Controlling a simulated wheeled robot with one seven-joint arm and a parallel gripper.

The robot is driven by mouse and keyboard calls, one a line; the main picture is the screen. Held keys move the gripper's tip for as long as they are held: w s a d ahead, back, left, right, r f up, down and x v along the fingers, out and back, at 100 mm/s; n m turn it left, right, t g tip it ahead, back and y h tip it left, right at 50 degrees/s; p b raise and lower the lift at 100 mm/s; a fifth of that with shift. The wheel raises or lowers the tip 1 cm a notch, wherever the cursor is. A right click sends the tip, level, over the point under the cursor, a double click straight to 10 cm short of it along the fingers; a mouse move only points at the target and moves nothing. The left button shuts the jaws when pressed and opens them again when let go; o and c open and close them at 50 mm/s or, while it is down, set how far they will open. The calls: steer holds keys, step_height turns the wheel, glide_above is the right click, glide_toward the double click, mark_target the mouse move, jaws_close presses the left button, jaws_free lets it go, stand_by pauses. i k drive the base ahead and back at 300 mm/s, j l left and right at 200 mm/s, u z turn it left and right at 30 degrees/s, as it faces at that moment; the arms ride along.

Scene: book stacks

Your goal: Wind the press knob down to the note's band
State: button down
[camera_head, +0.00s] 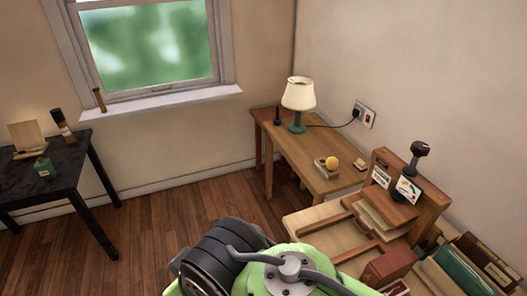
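The wooden press (432,212) stands at the right on a bench by the wall. Its dark press knob (419,149) sits on top of a short upright screw. A round-scaled gauge card (408,189) with coloured bands is on the front of the press's top beam. A small white note (381,177) with dark writing is fixed to its left; the writing is too small to read. Pale boards or pages lie under the beam. My green and black arm shows at the bottom middle, well left of and below the knob. My gripper is not in view.
A wooden table (303,151) left of the press holds a lamp (298,95), a yellow ball (332,163) on a small block and other small items. Books (462,270) crowd the lower right. A black table (62,165) stands far left. The floor (150,210) between is clear.

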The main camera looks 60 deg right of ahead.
mark_target(419, 149)
steer(key=z, duration=0.45)
steer(key=j+z, duration=0.1)
steer(key=z, duration=0.8)
steer(key=k+z, duration=0.1)
steer(key=z, duration=0.8)
steer(key=k+z, duration=0.1)
steer(key=z, duration=0.8)
steer(key=k+j, duration=0.05)
